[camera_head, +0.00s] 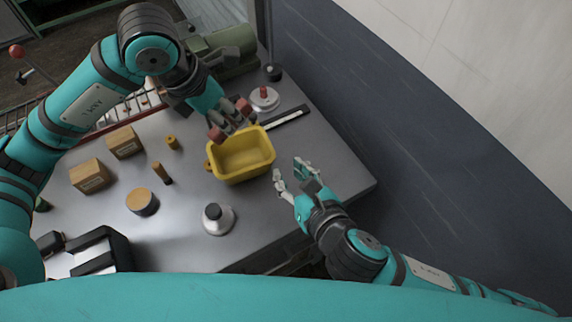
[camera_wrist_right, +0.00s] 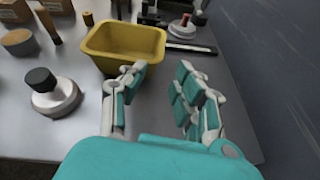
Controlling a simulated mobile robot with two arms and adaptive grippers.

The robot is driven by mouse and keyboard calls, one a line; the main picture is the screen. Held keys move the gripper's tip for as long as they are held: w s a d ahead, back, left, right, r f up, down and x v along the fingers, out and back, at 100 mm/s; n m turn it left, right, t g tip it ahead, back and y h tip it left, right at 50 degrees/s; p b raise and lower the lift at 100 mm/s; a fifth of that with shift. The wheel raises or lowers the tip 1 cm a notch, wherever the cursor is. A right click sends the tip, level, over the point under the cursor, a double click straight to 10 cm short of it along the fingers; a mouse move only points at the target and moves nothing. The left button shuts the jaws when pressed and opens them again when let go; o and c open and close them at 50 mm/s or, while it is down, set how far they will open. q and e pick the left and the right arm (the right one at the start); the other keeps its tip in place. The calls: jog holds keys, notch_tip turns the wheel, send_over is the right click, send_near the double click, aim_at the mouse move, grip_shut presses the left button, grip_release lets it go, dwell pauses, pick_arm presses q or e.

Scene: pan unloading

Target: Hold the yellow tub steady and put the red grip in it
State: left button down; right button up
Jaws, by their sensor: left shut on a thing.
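The yellow tub (camera_head: 243,160) stands upright and empty on the grey table; it also shows in the right wrist view (camera_wrist_right: 124,46). My left gripper (camera_head: 231,121) is at its far rim, shut on the tub. The red grip (camera_head: 264,93) stands up from a pale round base behind the tub, to the right of my left gripper. It also shows in the right wrist view (camera_wrist_right: 185,19). My right gripper (camera_head: 289,171) is open and empty, just right of the tub and apart from it; its spread fingers show in the wrist view (camera_wrist_right: 160,82).
A black bar (camera_head: 287,117) lies right of the tub. A black-knobbed white base (camera_head: 218,220) stands in front. Cardboard boxes (camera_head: 91,176), a round wooden block (camera_head: 142,202) and small pegs (camera_head: 162,174) stand left. The table's right side is mostly clear up to its edge.

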aim_at(269, 147)
jog(key=x, duration=1.1)
jog(key=shift+w+a+f, duration=0.2)
jog(key=shift+w, duration=0.1)
grip_shut()
